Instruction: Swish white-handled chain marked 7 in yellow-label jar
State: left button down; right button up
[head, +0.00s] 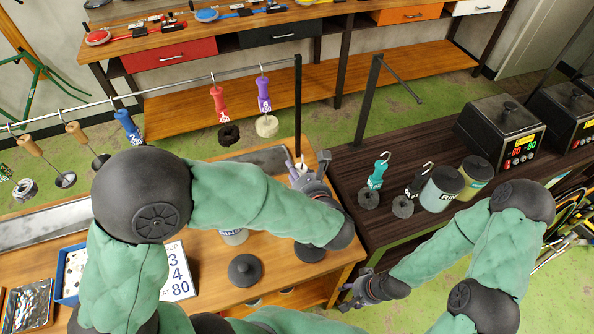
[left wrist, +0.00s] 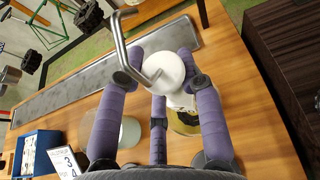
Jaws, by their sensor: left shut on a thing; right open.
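My left gripper (head: 306,172) is shut on a white handle (left wrist: 166,70) with a metal hook (left wrist: 140,50) on top. A bit of the white handle also shows in the head view (head: 300,168). Its number cannot be read, and its chain is hidden. In the left wrist view a jar with a yellowish band (left wrist: 184,124) stands below and behind the handle, partly covered by my fingers. I cannot tell whether the chain is inside it. My left arm hides this jar in the head view. My right gripper (head: 362,291) is open and empty near the wooden table's right front corner.
A dark lid (head: 245,270) and a partly covered jar (head: 233,237) are on the wooden table. Red (head: 219,100) and purple (head: 264,95) handles hang from the rail. A teal handle (head: 378,172), jars (head: 442,188) and a heater (head: 502,130) stand on the dark table.

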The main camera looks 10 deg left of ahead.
pick_arm(q)
jog(key=shift+f+b, duration=1.4)
jog(key=shift+f, duration=0.55)
